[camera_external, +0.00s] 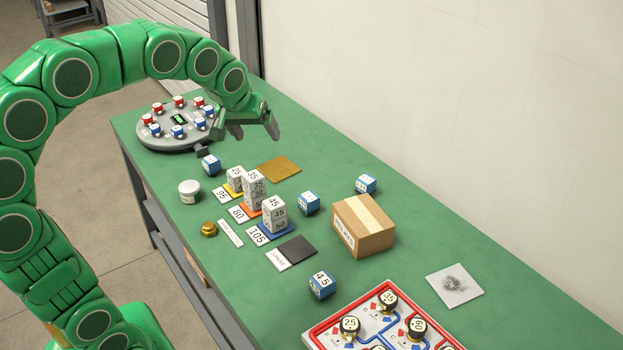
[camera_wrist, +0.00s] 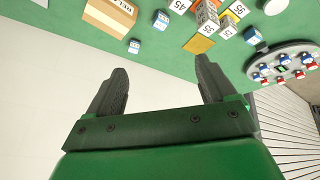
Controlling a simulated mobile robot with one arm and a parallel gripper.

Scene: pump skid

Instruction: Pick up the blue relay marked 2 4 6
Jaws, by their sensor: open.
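Several blue-and-white relay cubes lie apart on the green table: one near the round station (camera_external: 211,165), one left of the carton (camera_external: 309,202), one behind the carton (camera_external: 366,183) and one at the front (camera_external: 322,285). Their marks are too small for me to tell which reads 2 4 6; the front one seems to show 4 and 5.
A round station (camera_external: 160,137) with red and blue knobs stands beside my gripper. Stacked numbered grey blocks (camera_external: 254,190), a white jar (camera_external: 190,191), a brass knob (camera_external: 209,229), a carton (camera_external: 365,226) and a red-framed board (camera_external: 318,335) occupy the table. The wall borders its right side.

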